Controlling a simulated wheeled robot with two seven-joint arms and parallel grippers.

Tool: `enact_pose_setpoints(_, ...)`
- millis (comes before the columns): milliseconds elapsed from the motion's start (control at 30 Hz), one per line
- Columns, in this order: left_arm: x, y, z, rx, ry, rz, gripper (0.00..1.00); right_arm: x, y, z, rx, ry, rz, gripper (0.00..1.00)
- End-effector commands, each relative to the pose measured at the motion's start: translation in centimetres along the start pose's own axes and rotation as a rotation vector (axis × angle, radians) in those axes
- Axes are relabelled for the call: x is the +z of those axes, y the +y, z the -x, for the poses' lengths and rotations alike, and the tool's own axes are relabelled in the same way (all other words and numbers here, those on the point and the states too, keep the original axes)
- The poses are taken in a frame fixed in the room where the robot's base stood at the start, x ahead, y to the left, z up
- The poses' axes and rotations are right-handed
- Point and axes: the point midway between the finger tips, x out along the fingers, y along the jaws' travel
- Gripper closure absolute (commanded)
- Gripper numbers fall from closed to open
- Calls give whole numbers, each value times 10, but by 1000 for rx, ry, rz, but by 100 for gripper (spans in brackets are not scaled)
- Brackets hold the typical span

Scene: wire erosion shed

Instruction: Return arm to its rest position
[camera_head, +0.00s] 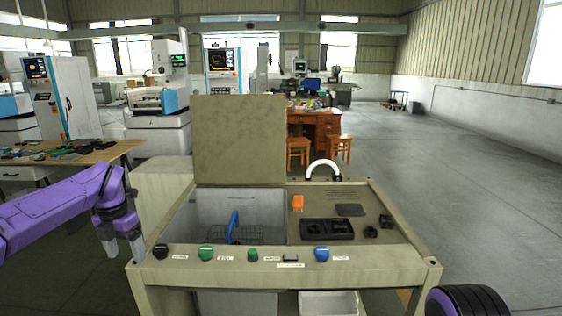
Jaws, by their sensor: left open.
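My left arm, purple, comes in from the left edge. Its gripper (123,247) hangs pointing down, left of the beige wash station (405,262) and near its front left corner. The two grey fingers are apart with nothing between them. A black and purple round part at the bottom right looks like a piece of my right arm; my right gripper does not show.
The station's lid (238,140) stands open over a basin holding a wire basket (262,234) with a blue handle (233,226). Knobs line its front.

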Motion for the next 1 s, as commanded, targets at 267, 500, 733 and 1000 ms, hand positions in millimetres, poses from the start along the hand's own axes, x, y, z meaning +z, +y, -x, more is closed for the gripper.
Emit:
enact_pose_setpoints(267, 1, 26, -19, 254, -25, -20, 24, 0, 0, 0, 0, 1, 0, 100)
enact_pose_setpoints(500, 2, 16, -73, 612, 15, -284, 24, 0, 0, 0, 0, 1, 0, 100)
enact_pose_setpoints(733, -23, -40, -172, 926, 53, -863, 24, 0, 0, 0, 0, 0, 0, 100)
enact_pose_setpoints(1000, -181, -136, -312, 827, 90, -1798, 24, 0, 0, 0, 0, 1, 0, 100)
